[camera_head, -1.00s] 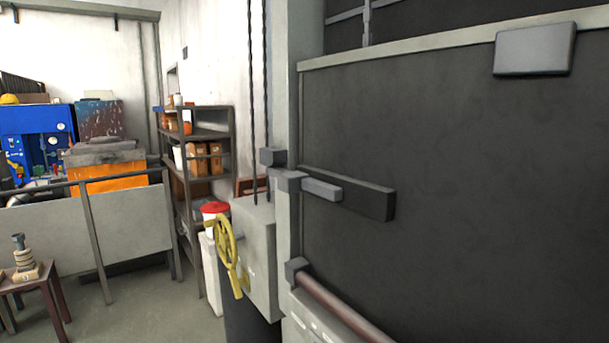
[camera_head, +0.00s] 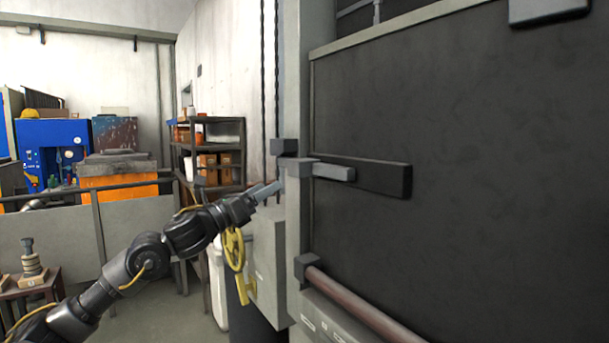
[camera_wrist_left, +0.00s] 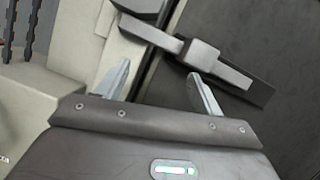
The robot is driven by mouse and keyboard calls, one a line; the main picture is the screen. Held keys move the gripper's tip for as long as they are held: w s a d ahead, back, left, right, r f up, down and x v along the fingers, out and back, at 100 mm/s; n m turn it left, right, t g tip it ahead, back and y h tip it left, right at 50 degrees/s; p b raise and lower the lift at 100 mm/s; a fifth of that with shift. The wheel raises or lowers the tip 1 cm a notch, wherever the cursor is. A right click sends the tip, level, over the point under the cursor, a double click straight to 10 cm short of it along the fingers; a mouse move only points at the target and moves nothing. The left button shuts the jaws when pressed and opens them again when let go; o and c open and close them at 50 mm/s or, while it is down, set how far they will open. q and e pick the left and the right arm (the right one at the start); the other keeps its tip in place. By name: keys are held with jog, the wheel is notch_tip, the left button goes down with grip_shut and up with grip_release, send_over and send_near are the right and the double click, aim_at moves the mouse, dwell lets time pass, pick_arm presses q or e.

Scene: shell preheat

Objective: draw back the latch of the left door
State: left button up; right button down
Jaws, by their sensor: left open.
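The latch is a grey bar (camera_head: 334,172) lying across the edge of the dark left door (camera_head: 470,230), with a square grey block near its left end and a darker strip behind it. In the left wrist view the latch block (camera_wrist_left: 201,53) stands out from the bar, beyond the fingertips. My left gripper (camera_head: 273,188) is open and empty, just left of and slightly below the latch in the head view. In the left wrist view its two fingers (camera_wrist_left: 160,70) are spread, apart from the latch. My right gripper is not in view.
A yellow handwheel (camera_head: 234,250) on a grey box (camera_head: 268,255) sits below my left gripper. A reddish-brown horizontal bar (camera_head: 350,300) crosses the lower door. A shelf (camera_head: 240,140), a railing (camera_head: 95,195) and a small table (camera_head: 30,290) stand at the left.

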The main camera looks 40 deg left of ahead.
aim_at(304, 159)
pick_arm(q)
jog(key=s+d+r+m+h, duration=0.3)
jog(key=d+r+m, duration=0.1)
jog(key=d, duration=0.1)
jog(key=p+x, duration=0.3)
jog(key=p, duration=0.1)
jog(key=p+x, duration=0.3)
jog(key=p, duration=0.1)
jog(key=a+p+x, duration=0.1)
jog(key=p+x, duration=0.2)
jog(key=p, duration=0.1)
jog(key=shift+w+d+r+p, duration=0.15)
jog(key=shift+w+p, duration=0.2)
jog(key=shift+w, duration=0.15)
jog(key=shift+w+d+p, duration=0.2)
jog(key=shift+w+p, duration=0.15)
jog(key=shift+w, duration=0.25)
